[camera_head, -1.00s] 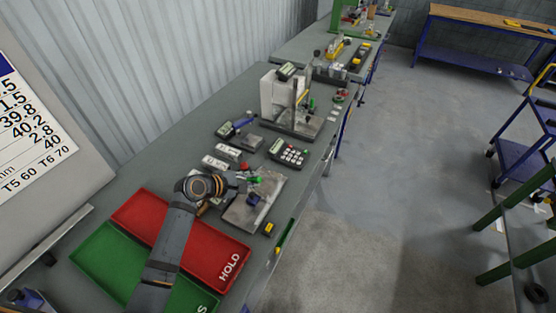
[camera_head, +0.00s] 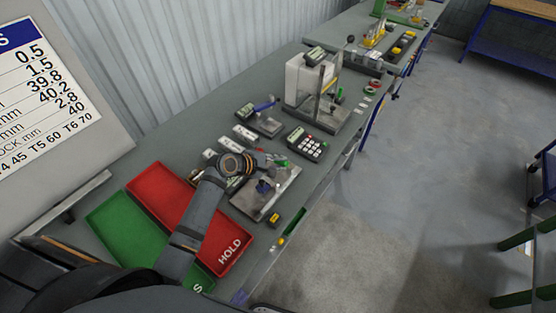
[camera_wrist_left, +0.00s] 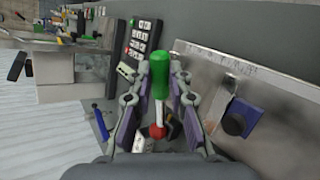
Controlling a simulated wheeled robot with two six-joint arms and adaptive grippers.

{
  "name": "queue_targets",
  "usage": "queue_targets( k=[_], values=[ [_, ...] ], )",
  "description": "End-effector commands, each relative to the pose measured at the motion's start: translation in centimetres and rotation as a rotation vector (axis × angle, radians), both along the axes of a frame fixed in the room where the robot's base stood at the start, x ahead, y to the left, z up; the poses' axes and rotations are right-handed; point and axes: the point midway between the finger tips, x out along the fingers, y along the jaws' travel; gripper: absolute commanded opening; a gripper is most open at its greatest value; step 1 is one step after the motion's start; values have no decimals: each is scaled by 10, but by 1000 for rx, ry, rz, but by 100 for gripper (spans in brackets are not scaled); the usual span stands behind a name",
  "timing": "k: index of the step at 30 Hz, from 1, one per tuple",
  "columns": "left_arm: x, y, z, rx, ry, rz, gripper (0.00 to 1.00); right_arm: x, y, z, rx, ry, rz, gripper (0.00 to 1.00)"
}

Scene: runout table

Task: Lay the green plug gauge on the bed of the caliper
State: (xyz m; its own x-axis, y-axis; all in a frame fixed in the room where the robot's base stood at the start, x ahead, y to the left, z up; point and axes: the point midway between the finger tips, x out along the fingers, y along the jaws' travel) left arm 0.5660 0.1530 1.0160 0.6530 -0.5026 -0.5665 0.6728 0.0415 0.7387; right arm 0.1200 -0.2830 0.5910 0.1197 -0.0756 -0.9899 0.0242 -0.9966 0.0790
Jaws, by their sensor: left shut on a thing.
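My left gripper (camera_head: 278,160) is above the far edge of a grey metal plate in the head view. In the left wrist view its fingers (camera_wrist_left: 158,98) are closed around the green plug gauge (camera_wrist_left: 159,72). The gauge's green end points out between the fingertips, and a red part (camera_wrist_left: 157,132) shows deeper between them. In the head view the arm and fingers mostly hide the gauge. What looks like the caliper, a device with a small display and a blue part (camera_head: 264,106) over a grey bed (camera_head: 268,126), stands beyond the gripper. My right gripper is not in view.
The grey plate (camera_head: 245,202) carries a blue knob (camera_head: 265,186). A dark keypad (camera_head: 307,144) and a tall white-backed stand (camera_head: 303,82) are beyond it. Red HOLD (camera_head: 160,190) and green (camera_head: 120,230) trays lie nearer left. A small yellow-black block (camera_head: 273,217) sits by the front edge.

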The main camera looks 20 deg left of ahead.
Motion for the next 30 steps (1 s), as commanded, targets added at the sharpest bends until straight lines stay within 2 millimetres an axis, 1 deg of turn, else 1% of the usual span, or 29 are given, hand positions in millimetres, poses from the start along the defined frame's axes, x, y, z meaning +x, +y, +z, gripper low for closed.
queue_targets(
  k=[1,4,10,13,21,29,30],
  values=[
    [0,0,-7,-1,1,1,0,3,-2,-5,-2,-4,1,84],
    [0,0,-17,0,1,0,0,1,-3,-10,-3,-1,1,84],
    [0,0,-35,-1,1,1,0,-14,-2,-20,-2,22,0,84],
    [0,0,-42,0,0,0,0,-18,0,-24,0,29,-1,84],
    [0,0,-50,0,0,0,0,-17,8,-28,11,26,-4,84],
    [0,0,-50,0,0,0,0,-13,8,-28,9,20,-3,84],
    [0,0,-50,0,0,0,23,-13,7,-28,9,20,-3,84]
  ],
)
